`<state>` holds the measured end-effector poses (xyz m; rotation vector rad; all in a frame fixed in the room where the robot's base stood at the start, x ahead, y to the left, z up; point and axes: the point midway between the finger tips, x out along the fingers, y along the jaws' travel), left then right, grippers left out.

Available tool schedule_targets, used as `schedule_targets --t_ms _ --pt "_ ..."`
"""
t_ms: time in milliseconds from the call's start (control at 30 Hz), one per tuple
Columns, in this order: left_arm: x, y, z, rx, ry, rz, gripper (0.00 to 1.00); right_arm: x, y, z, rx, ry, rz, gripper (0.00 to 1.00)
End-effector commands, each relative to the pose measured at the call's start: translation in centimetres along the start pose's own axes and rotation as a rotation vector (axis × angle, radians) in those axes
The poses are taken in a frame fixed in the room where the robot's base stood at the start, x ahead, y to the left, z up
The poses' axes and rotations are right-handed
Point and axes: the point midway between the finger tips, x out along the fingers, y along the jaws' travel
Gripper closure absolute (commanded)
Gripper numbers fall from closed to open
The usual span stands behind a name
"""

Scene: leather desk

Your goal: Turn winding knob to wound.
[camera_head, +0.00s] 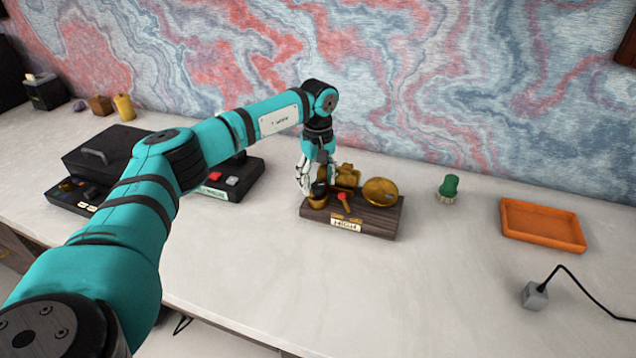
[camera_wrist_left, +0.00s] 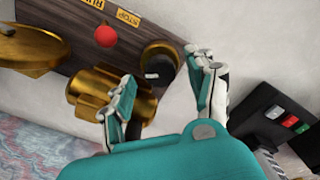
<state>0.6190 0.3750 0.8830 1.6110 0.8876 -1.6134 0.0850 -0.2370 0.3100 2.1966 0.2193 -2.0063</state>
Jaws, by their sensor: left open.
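The wooden board device (camera_head: 375,222) stands on the desk and carries brass parts and a label that seems to read HIGH. A black-capped brass knob (camera_head: 318,189) is at its left end; it also shows in the wrist view (camera_wrist_left: 160,62). My left gripper (camera_head: 318,184) is open above this end, with its fingers pointing down. In the wrist view, the black cap lies between the open fingers (camera_wrist_left: 165,80); contact cannot be told. A lobed brass piece (camera_wrist_left: 92,92) is beside one finger, partly hidden by it. Which part is the winding knob is unclear. My right gripper is out of view.
A red-tipped lever (camera_head: 343,197) and round brass disc (camera_head: 380,191) are also on the board. A black button box (camera_head: 232,180) stands left. A green-topped brush (camera_head: 449,188), orange tray (camera_head: 543,224) and grey cabled block (camera_head: 534,295) are right. The front desk is clear.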

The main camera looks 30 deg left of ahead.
Motion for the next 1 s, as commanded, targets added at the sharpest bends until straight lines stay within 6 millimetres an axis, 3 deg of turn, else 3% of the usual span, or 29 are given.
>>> schedule_targets --t_ms 300,500,1000 --pt "-6.9 0.1 -0.1 0.0 0.002 0.006 0.43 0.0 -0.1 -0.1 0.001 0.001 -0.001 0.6" --pt "-9.8 0.1 0.0 0.0 0.001 0.004 0.43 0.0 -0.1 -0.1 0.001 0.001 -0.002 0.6" --pt "-10.7 0.0 0.0 0.001 0.001 0.003 0.43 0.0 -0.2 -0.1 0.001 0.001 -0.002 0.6"
